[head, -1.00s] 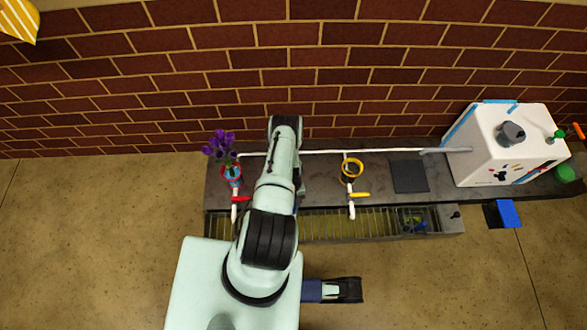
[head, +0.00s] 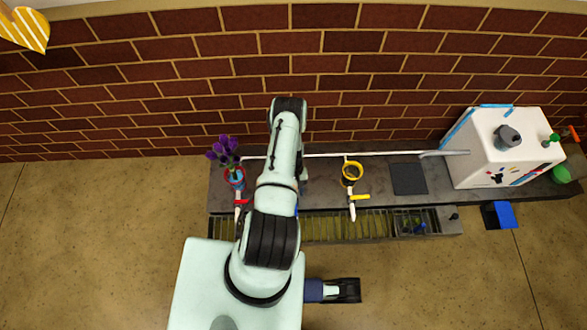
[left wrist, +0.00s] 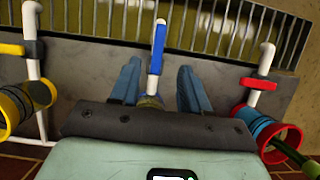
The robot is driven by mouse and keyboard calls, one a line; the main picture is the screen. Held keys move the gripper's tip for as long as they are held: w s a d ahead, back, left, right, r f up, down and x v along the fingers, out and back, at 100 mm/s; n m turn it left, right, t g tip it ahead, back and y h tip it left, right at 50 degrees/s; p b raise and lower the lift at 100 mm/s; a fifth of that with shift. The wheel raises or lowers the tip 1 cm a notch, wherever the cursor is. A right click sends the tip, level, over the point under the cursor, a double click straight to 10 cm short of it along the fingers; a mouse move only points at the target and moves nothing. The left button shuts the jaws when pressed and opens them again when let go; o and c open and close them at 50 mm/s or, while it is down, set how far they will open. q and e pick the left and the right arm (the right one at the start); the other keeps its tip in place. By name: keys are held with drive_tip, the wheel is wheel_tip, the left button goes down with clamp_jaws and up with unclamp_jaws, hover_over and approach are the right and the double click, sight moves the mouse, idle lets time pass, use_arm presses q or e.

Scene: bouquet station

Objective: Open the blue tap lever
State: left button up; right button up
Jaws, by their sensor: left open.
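The blue tap lever (left wrist: 159,45) shows in the left wrist view, lying lengthwise along its white spout. My left gripper (left wrist: 160,70) is open, with one blue finger on each side of the blue tap and a visible gap to both. In the head view my left arm hides this gripper and nearly all of the blue tap; only a sliver of blue shows beside the arm. The red lever (head: 241,201) and yellow lever (head: 359,197) lie across their spouts.
A red-and-blue ring holder (head: 235,177) with purple flowers (head: 222,151) stands left. A yellow-rimmed cup (head: 351,172) stands right of my arm. A slatted trough (head: 325,227) runs along the counter front, below the spouts. A white box (head: 500,145) stands at the right end.

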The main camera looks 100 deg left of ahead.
use_arm(q)
drive_tip(key=shift+v, duration=1.6)
use_arm(e)
drive_tip(key=shift+s+a+r, duration=0.35)
drive_tip(key=shift+s+r, duration=0.1)
drive_tip(key=shift+s, duration=0.15)
